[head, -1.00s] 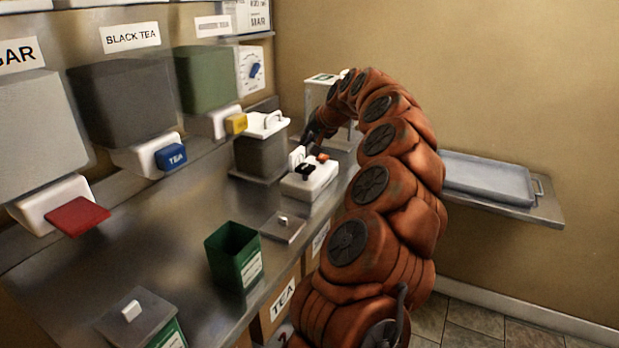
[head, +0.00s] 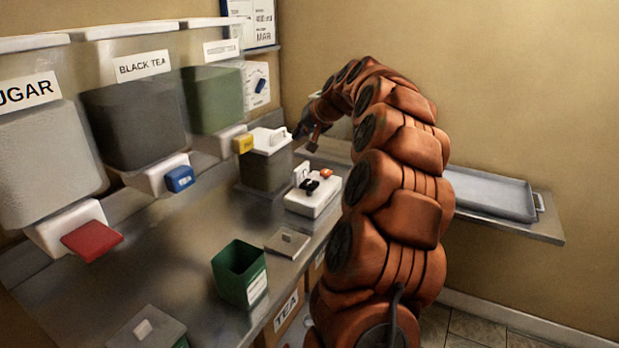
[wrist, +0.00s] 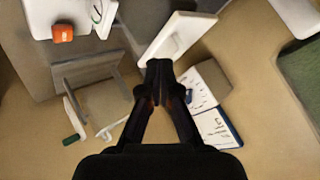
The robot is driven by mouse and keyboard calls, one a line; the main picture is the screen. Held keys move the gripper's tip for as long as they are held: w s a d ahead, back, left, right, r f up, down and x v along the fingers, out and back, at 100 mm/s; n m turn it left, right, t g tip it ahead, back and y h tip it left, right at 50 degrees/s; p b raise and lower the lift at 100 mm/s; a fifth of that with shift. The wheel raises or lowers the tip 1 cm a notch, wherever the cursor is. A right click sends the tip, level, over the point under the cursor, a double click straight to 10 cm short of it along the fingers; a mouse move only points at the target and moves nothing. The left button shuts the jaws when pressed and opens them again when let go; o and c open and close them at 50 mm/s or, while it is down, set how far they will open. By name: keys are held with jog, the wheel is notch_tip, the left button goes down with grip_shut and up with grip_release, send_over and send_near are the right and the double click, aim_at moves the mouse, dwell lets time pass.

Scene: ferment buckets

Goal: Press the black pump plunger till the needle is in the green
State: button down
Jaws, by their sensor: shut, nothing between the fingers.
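A white device (head: 313,197) stands on the steel counter, with dark parts (head: 311,186) and an orange-red piece (head: 326,173) on top. I cannot tell which dark part is the pump plunger, and no needle or green zone can be read. My gripper (head: 299,132) is shut and empty, above and behind the device, near the white lid (head: 267,140) of a grey container. In the wrist view the closed fingertips (wrist: 159,68) point at a white lid (wrist: 176,38), apparently without holding it. The device's orange piece (wrist: 62,33) shows at the upper left there.
Sugar (head: 50,140), black tea (head: 135,110) and green (head: 213,95) dispensers line the left wall. A green open box (head: 239,272) and a small grey lid (head: 288,242) sit on the counter. A metal tray (head: 490,192) lies on the right shelf.

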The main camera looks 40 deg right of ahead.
jog(key=p, duration=0.1)
jog(key=m+p, duration=0.1)
jog(key=p, duration=0.4)
send_over(311, 184)
jog(key=shift+f, duration=1.9)
jog(key=shift+w+d+g, duration=0.1)
jog(key=shift+d+g, duration=0.05)
jog(key=shift+g, duration=0.15)
notch_tip(311, 184, down, 7)
jog(key=b, duration=0.4)
jog(key=shift+b, duration=0.3)
jog(key=shift+f+b, duration=0.8)
jog(key=shift+f, duration=0.1)
jog(key=shift+f, duration=0.2)
jog(key=shift+f+b, duration=0.25)
jog(key=shift+b, duration=0.25)
